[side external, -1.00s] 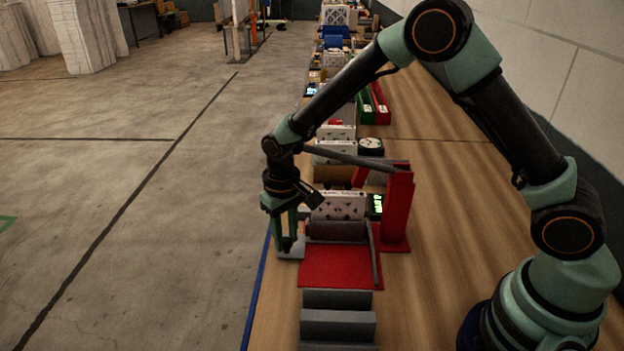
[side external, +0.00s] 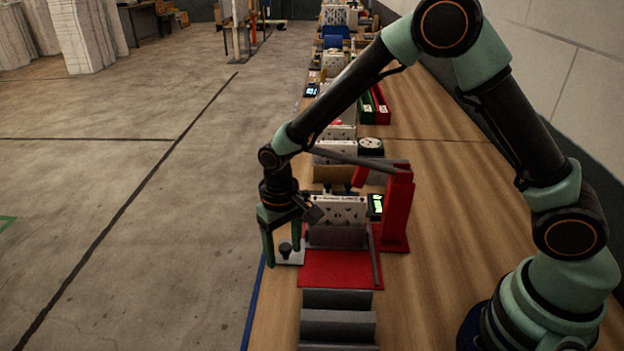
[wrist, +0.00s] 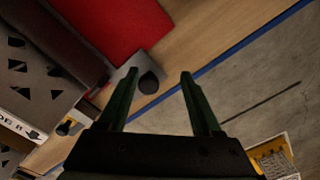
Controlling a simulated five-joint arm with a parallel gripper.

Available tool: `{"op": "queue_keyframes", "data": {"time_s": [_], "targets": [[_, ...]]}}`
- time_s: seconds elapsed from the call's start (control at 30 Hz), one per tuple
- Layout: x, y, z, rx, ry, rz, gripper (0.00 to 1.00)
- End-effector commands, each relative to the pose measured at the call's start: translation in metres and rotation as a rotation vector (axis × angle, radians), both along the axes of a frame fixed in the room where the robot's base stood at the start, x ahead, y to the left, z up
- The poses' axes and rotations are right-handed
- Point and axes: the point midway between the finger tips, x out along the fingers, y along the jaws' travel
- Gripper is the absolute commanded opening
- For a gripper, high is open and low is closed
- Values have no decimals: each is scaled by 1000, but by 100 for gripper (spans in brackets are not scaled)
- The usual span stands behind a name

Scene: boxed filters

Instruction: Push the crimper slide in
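The crimper (side external: 395,210) has a red post, a grey lever across its top and a red base plate (side external: 340,270). At its left edge is a pale grey slide plate (side external: 292,257) with a dark round knob (side external: 285,250). My gripper (side external: 281,250) is open over the slide plate, its fingers pointing down. In the wrist view the knob (wrist: 148,83) shows between my gripper's tips (wrist: 158,73), nearer the left finger. Contact cannot be told. A white, dark-patterned filter box (side external: 338,210) stands behind a dark block (side external: 338,236) at the crimper.
A small green-lit display (side external: 376,206) stands beside the box. Grey ridged blocks (side external: 338,325) lie in front of the red plate. More boxes and trays line the bench behind.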

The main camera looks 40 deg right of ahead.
Motion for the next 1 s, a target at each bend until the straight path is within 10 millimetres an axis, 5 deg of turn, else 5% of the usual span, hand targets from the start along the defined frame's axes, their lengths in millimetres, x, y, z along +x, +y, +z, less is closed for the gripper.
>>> {"op": "queue_keyframes", "data": {"time_s": [0.1,0.73,1.0], "targets": [[-13,15,5,2,-4,3,64],[-11,13,121,2,-4,1,64],[-20,-17,153,24,-70,-2,64]]}}
